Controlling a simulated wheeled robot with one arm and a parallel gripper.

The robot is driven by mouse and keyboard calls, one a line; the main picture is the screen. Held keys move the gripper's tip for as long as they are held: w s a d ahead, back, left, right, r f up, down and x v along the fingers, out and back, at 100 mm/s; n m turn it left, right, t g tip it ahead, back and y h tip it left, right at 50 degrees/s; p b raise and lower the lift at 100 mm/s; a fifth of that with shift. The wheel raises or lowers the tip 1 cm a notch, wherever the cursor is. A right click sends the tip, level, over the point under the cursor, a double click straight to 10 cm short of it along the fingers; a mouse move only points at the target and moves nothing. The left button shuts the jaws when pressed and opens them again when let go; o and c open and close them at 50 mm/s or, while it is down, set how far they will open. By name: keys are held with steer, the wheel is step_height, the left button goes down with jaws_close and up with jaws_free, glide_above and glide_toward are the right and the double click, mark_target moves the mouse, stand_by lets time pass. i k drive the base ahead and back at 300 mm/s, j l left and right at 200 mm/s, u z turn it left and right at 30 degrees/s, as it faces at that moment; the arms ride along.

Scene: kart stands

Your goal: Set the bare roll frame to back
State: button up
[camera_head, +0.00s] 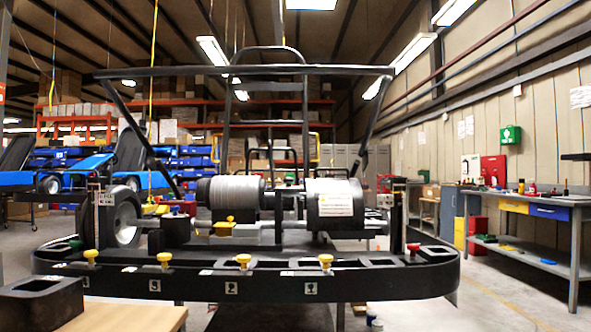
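A bare kart chassis with a black rounded bumper (200,287) fills the middle of the view. A bare black tubular frame stands up over it, with a wide top bar (180,71) and two slanted legs running down and inward. A narrower black hoop (229,110) also rises there; whether the two are joined I cannot tell. The feet of both are partly hidden behind two grey and black cylinders (235,191) and other chassis parts. Which way the frame leans is hard to tell from this front view. My gripper is not in view.
Yellow knobs (243,260) line the bumper. A black block (40,302) sits on a wooden top (130,318) at lower left. Blue karts (75,175) stand behind at left. A workbench (540,208) stands at right, with open floor before it. Yellow cables hang at left.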

mark_target(302, 86)
steer(key=i+l+z, duration=1.15)
steer(key=i+z, duration=0.55)
steer(key=i+u, duration=0.2)
steer(key=i, duration=0.25)
steer(key=i+l+u, duration=0.2)
steer(key=i, duration=0.25)
steer(key=i+u, duration=0.15)
steer(key=i, duration=0.3)
steer(key=i+l+u, duration=0.2)
steer(key=i, duration=0.25)
